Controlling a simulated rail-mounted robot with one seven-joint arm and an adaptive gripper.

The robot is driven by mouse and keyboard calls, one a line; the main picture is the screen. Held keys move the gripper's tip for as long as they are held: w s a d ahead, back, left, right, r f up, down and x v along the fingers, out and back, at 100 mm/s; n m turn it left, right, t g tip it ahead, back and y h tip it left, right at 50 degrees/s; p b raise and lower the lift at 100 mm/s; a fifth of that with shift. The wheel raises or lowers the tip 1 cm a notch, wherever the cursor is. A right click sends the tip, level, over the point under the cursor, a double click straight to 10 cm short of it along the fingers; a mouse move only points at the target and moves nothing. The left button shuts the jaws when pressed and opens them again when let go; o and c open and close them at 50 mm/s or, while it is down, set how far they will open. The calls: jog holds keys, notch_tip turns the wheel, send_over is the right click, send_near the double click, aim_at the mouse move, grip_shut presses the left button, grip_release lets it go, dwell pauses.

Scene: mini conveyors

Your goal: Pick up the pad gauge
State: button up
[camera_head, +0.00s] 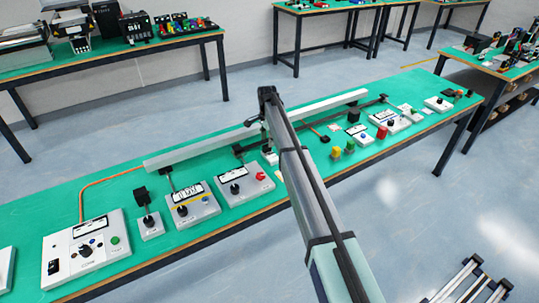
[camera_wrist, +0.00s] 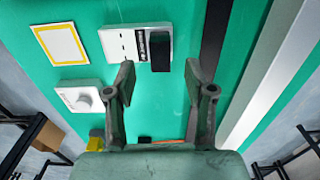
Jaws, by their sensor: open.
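My gripper (camera_wrist: 160,75) is open and empty in the wrist view, its two fingers apart over the green bench top. Just beyond the fingertips lies a white panel (camera_wrist: 121,42) with a black label and a dark block (camera_wrist: 160,50) at its right end. The fingers do not appear to touch it. I cannot tell for sure which thing is the pad gauge; nothing in view is readably marked so. In the head view my arm crosses the bench and hides the gripper and part of what lies under it.
A yellow-bordered white card (camera_wrist: 59,44) and a white knob box (camera_wrist: 85,98) lie left of the gripper. A long pale rail (camera_head: 200,147) runs along the green bench (camera_head: 130,200). Several control boxes, including a large one (camera_head: 86,248), stand along it. Other benches stand behind.

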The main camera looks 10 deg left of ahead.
aim_at(267, 145)
notch_tip(267, 145, down, 4)
jog(key=shift+s+a+f+p, duration=0.1)
jog(key=shift+a+f+p, duration=0.05)
jog(key=shift+p, duration=0.55)
grip_shut()
